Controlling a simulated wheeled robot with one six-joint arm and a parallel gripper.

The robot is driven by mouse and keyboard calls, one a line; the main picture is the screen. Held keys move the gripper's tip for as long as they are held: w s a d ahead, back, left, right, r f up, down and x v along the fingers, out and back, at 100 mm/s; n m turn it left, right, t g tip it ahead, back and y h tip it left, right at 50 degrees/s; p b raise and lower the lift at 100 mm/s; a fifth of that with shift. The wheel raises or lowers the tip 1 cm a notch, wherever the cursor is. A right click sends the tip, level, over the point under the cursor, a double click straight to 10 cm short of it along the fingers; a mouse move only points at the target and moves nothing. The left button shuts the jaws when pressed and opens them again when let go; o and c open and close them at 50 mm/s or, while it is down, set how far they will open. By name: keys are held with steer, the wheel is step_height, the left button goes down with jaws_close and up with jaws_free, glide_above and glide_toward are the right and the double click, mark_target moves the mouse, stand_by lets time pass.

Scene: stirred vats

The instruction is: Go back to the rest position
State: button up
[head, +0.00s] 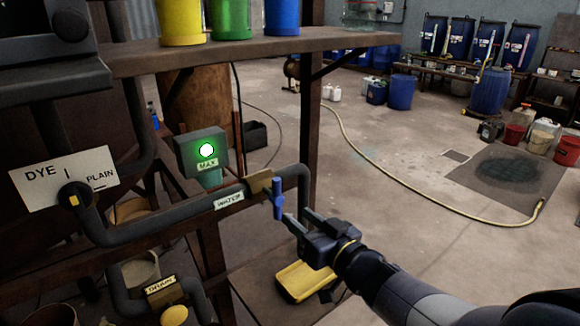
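My gripper (296,214) is in the lower middle, its two fingers apart with nothing seen between them. It points up and left toward the blue valve handle (278,198) on the water pipe (228,199). The fingertips are just right of and below the handle; I cannot tell whether they touch it. My arm reaches in from the lower right.
A shelf (225,50) with yellow, green and blue containers is above. A box marked MAX (202,153) shows a green light. A DYE/PLAIN plate (65,178) is at left. A yellow pedal (303,281) lies below my gripper. A hose (400,180) crosses the open floor.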

mark_target(280, 202)
steer(key=p+x, duration=0.1)
steer(key=x, duration=0.9)
steer(key=shift+a, duration=0.1)
